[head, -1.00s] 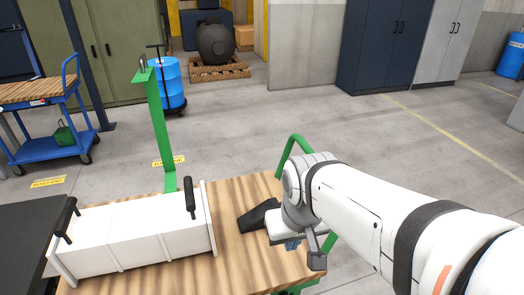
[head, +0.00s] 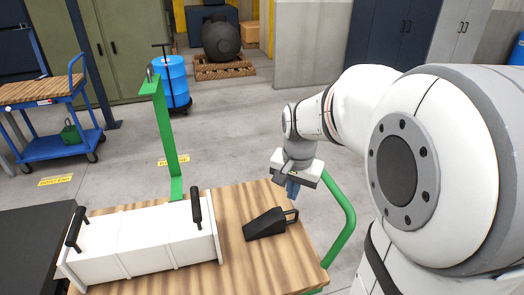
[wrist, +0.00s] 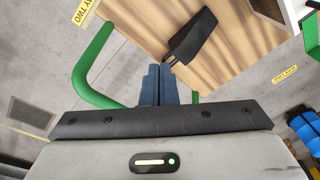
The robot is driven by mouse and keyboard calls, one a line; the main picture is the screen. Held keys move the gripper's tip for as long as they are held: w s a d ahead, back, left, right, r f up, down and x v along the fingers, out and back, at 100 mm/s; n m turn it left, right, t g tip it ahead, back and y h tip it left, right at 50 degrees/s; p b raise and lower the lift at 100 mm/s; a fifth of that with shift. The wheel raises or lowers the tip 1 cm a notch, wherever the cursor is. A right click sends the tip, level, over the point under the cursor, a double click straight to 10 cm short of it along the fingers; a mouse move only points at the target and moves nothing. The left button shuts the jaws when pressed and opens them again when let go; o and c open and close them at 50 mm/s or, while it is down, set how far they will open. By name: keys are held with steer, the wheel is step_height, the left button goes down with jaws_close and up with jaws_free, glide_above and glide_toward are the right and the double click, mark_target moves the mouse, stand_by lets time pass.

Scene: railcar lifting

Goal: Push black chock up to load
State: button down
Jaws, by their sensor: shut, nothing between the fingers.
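The black chock (head: 265,224) is a wedge with a loop handle on its right, lying on the wooden table top (head: 245,270). The load is a long white box (head: 145,240) with black bar handles, to the left of the chock. A strip of bare wood shows between the chock's thin end and the box. My gripper (head: 292,190) is shut and empty, raised near the table's far right corner, beyond the chock. In the wrist view, its blue fingers (wrist: 159,84) point toward the chock (wrist: 192,36), apparently without touching it. The white box is partly visible at that view's top right.
A green rail (head: 345,220) curves beside the table's right edge. A green upright post (head: 166,135) stands behind the box. A dark surface (head: 30,245) adjoins at the left. A blue cart (head: 50,115) stands on the floor farther back.

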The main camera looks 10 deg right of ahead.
steer(key=w+d+f+m+g+p, duration=0.1)
steer(key=w+d+f+m+p, duration=0.35)
steer(key=w+d+m, duration=0.7)
steer(key=shift+n, duration=0.95)
steer(key=f+b, duration=0.4)
steer(key=f, duration=0.2)
steer(key=w+a+f+b, duration=0.1)
steer(key=f+b, duration=0.3)
steer(key=f, duration=0.3)
steer(key=f+b, duration=0.5)
steer(key=f, duration=0.2)
steer(key=shift+w+a+f, duration=0.2)
steer(key=shift+w+a, duration=0.05)
